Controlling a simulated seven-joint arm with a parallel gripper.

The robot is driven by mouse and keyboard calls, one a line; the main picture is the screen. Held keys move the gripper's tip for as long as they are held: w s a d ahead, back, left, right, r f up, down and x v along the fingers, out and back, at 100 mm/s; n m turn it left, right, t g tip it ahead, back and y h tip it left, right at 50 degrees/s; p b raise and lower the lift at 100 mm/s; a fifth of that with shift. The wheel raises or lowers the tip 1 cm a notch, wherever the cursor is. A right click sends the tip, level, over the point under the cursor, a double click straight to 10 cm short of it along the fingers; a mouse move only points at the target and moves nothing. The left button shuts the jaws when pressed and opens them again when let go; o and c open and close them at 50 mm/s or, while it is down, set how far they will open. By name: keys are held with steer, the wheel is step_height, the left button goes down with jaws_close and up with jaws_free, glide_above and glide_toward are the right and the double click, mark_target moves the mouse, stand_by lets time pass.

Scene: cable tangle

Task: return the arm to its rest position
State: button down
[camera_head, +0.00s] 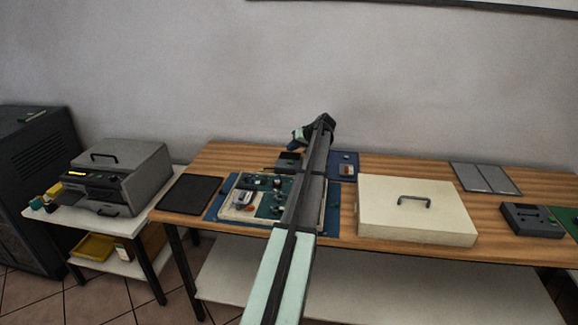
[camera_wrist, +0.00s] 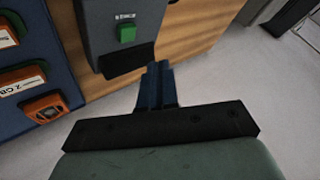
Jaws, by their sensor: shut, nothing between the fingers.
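My arm reaches out over the wooden table in the head view, and its far end is bent above the table's back part. My gripper (camera_wrist: 157,72) shows in the wrist view, with its dark blue fingers together and nothing between them. Its fingertips point at the lower edge of a grey device with a green button (camera_wrist: 127,34), and I cannot tell the gap between them.
A cream box with a handle (camera_head: 416,213) stands right of my arm. A black tray (camera_head: 189,194) lies left. A grey machine (camera_head: 140,172) stands on a white side table. In the wrist view, a blue panel (camera_wrist: 62,72) with orange labelled parts is at left. Bare wood (camera_head: 365,167) shows behind the box.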

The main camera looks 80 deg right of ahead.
steer(key=shift+r, duration=1.05)
steer(key=shift+w, duration=0.1)
